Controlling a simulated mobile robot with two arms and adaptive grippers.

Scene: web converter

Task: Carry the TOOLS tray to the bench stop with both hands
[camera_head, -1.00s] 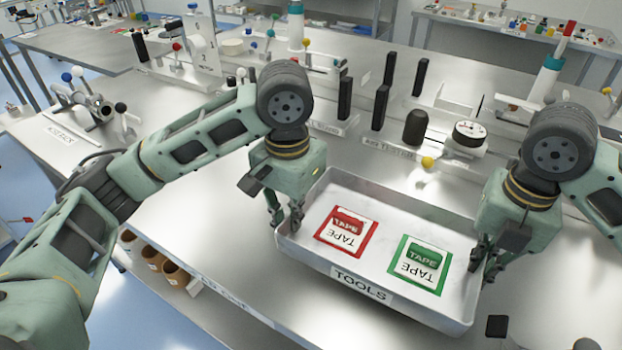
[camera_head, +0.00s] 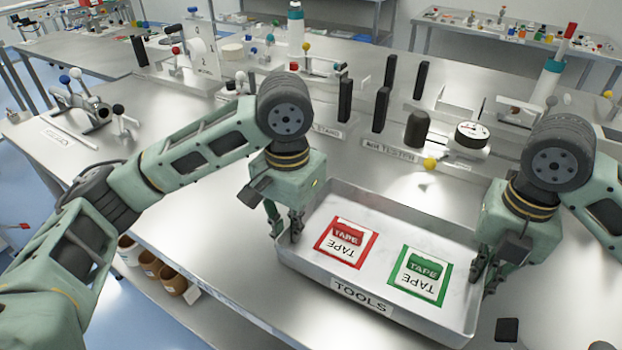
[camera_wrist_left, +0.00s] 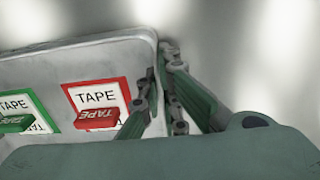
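The grey metal TOOLS tray (camera_head: 430,329) is in front of me at the front of the bench, and also shows in the left wrist view (camera_wrist_left: 75,57). In it are a red TAPE card (camera_head: 347,242) and a green TAPE card (camera_head: 420,275), each with a small block on it. My left gripper (camera_head: 285,226) is at the tray's left end wall, one finger on each side, as the wrist view shows (camera_wrist_left: 160,95). My right gripper (camera_head: 487,270) is at the right end wall, its fingertips partly hidden. I cannot tell whether the tray touches the bench. I cannot pick out the bench stop.
Behind the tray stand dark upright posts (camera_head: 381,109), a dark rounded block (camera_head: 417,129), a dial gauge (camera_head: 471,135) and a yellow knob (camera_head: 430,163). Several brown cups (camera_head: 172,278) are below the bench's front edge. Bench top left of the tray (camera_head: 190,215) is clear.

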